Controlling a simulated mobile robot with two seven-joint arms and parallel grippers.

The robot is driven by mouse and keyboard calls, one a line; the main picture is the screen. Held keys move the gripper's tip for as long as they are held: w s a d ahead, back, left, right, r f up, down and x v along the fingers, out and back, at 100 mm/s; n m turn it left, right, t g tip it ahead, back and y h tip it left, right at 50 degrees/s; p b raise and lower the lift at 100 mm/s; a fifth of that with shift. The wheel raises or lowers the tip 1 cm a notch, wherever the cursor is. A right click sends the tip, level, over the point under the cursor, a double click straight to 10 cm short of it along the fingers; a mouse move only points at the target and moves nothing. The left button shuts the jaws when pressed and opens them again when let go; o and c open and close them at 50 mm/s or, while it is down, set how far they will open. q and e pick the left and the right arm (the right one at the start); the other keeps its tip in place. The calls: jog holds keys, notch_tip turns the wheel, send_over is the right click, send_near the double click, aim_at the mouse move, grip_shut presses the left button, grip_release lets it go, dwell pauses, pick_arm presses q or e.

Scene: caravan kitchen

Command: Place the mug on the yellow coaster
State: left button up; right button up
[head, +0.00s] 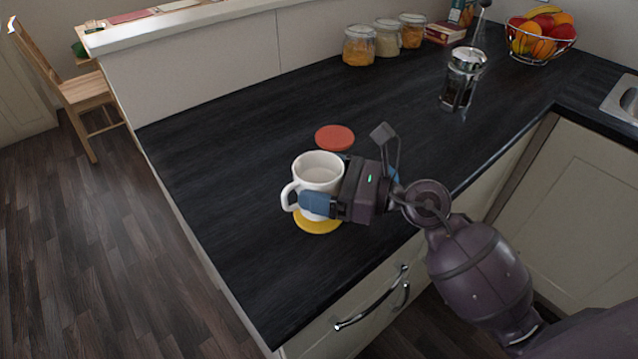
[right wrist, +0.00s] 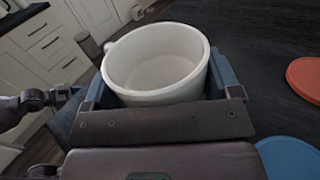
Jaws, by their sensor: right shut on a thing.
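The white mug (head: 318,172) is upright, with its handle toward the left in the head view. My right gripper (head: 324,182) is shut on the mug, its blue fingers on either side of the body. The mug's empty inside fills the middle of the right wrist view (right wrist: 156,62). The yellow coaster (head: 318,226) lies on the dark counter directly below the mug, its front edge showing and the rest hidden. I cannot tell whether the mug's base touches it. Part of my left arm, perhaps with its gripper, shows small at the left of the right wrist view.
A red coaster (head: 334,138) lies just behind the mug. A blue coaster (right wrist: 288,158) lies beside my right gripper, mostly hidden in the head view. A French press (head: 462,78), jars (head: 359,46) and a fruit basket (head: 541,36) stand farther back. The counter left of the mug is clear.

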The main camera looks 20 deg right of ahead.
jog(key=shift+f, duration=0.3)
pick_arm(q)
jog(key=shift+w+r, duration=0.1)
jog(key=shift+w, duration=0.15)
jog(key=shift+s, duration=0.15)
pick_arm(e)
jog(key=shift+f, duration=0.15)
jog(key=o, duration=0.9)
pick_arm(q)
jog(key=shift+f, duration=0.2)
jog(key=shift+d+r, duration=0.1)
